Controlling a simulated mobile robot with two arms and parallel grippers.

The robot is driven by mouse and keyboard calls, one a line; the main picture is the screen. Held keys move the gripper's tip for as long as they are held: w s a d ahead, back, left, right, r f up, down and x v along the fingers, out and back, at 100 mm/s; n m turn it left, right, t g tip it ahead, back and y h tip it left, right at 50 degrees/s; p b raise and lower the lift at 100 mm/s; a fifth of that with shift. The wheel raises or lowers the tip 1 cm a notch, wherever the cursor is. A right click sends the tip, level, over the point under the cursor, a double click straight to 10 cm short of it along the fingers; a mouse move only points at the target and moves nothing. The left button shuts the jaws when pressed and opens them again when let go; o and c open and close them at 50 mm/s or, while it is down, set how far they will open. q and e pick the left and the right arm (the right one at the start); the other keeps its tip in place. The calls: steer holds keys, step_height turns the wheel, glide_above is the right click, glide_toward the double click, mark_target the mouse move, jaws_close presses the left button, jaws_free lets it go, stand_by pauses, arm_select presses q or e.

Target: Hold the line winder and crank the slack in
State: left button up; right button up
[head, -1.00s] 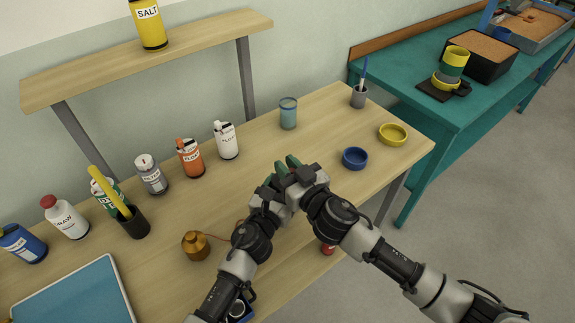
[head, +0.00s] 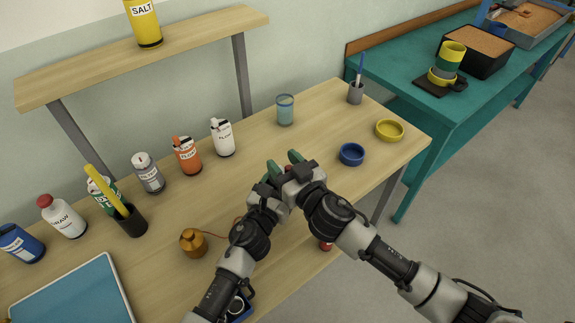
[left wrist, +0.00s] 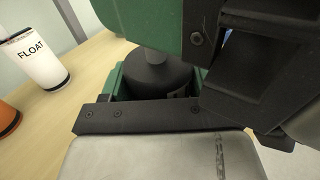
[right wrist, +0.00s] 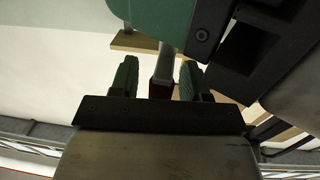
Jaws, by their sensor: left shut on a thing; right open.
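My left gripper (head: 269,179) is above the table's middle, shut on the line winder. In the left wrist view the winder's dark round body (left wrist: 158,76) sits between the green fingers, with a grey post above it. Most of the winder is hidden by the grippers in the head view. My right gripper (head: 294,163) is close beside the left one. I cannot tell whether either finger touches the grip.
A thin orange line runs from the brass weight (head: 194,242) toward the grippers. Several labelled bottles, including a white one (head: 222,138), stand behind. A glass (head: 285,110), a blue dish (head: 351,154) and a yellow dish (head: 390,130) are to the right. A blue tray (head: 75,292) lies front left.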

steer(key=v, duration=1.2)
steer(key=shift+a, duration=0.1)
steer(key=a+r+n+g+y, duration=0.2)
steer(key=a+n+g+y, duration=0.15)
steer(key=n, duration=0.95)
steer(key=a+r+n+g+y, duration=0.2)
steer(key=n+g+y, duration=0.15)
steer(key=n, duration=0.95)
steer(key=w+d+n+g+h, duration=0.35)
steer(key=d+n, duration=0.65)
steer(key=n, duration=0.7)
steer(key=shift+t+h, duration=0.25)
steer(key=shift+h, duration=0.1)
steer(key=x, duration=0.8)
steer(key=w+x, duration=0.1)
steer(key=x, duration=0.2)
steer(key=shift+w+a, duration=0.15)
steer(key=shift+a, duration=0.1)
